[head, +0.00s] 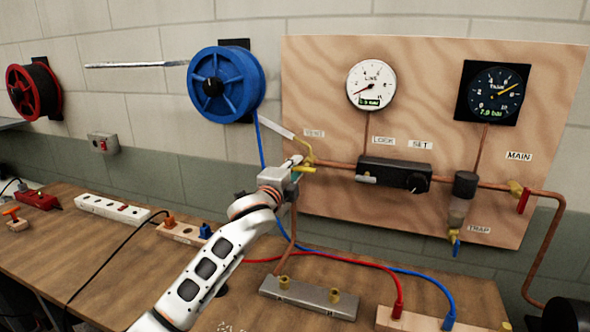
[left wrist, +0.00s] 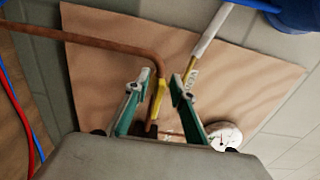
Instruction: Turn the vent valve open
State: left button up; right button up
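The vent valve (head: 309,157) is a brass fitting under the VENT label on the wooden panel, at the left end of a copper pipe. Its yellow lever (head: 304,169) points right, roughly level, in the head view. My left gripper (head: 296,164) is right at the valve and hides part of it. In the left wrist view, the green-padded fingers of my left gripper (left wrist: 163,76) stand apart. The yellow lever (left wrist: 157,98) shows between them, nearer the left finger; whether it touches that finger I cannot tell. My right gripper is not in view.
The panel (head: 450,70) carries two gauges, a black regulator block (head: 395,173) and a red-handled main valve (head: 524,200). A blue hose reel (head: 226,84) hangs left of it. Below, the bench (head: 110,262) holds a metal manifold (head: 308,297), power strip and cables.

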pick_arm(q)
jog(key=shift+s, duration=0.1)
jog(key=v, duration=1.2)
